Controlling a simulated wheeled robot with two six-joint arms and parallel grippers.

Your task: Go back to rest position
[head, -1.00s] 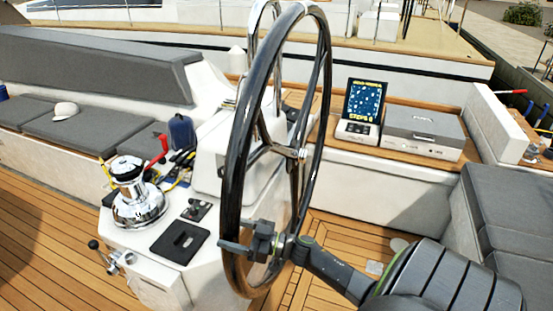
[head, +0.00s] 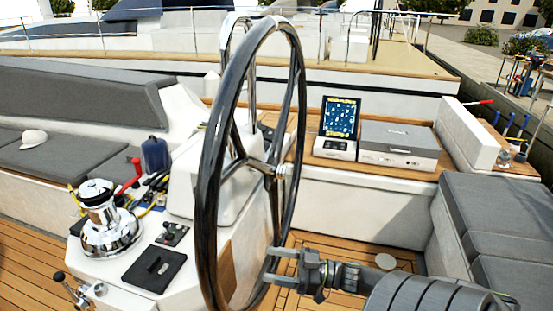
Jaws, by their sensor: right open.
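My right gripper (head: 279,265) is in the lower middle of the head view, its arm coming in from the lower right. Its jaws are open and point left, with nothing seen between them. They are at the lower right part of the black steering wheel (head: 207,190) and overlap its rim in the picture; I cannot tell whether they touch it. My left gripper is not in view.
A chrome winch (head: 108,225) stands on the white console left of the wheel. A screen (head: 339,118) and a grey-lidded box (head: 398,146) sit on the ledge behind. Grey cushions (head: 490,215) line the right side. Teak deck (head: 30,262) is clear at lower left.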

